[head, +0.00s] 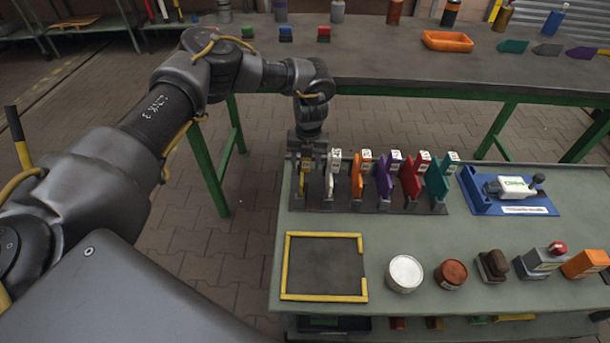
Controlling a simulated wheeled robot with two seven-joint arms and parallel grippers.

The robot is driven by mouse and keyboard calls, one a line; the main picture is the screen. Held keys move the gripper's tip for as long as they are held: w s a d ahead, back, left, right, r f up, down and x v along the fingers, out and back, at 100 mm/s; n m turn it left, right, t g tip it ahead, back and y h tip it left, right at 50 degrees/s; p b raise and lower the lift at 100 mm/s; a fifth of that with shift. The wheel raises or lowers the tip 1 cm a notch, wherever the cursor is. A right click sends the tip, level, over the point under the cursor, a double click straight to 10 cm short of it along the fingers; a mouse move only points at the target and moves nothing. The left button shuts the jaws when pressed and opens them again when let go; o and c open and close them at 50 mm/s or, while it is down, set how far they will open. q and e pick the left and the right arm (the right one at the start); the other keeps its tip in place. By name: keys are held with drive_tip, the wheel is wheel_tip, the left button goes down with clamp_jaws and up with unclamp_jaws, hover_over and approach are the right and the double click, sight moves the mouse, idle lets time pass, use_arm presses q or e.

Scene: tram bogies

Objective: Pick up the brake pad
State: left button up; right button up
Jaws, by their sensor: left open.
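A rack (340,208) at the back left of the near bench holds a row of upright, labelled, pad-like pieces: a yellow one (305,181), a white one (332,174), an orange one (359,176), a purple one (387,176), a red one (413,177) and a teal one (440,178). I cannot tell for sure which is the brake pad. My left gripper (306,164) points down over the yellow piece at the left end, its open fingers at the piece's upper part. They partly hide it, and contact cannot be made out. My right gripper is out of view.
A yellow-framed dark square (324,268) lies in front of the rack. To its right stand a white round tin (405,273), a brown-red tin (451,274), a brown block (492,265) and a grey box with a red button (541,262). A blue tray (480,203) holds a device.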

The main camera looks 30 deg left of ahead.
use_arm(q)
clamp_jaws()
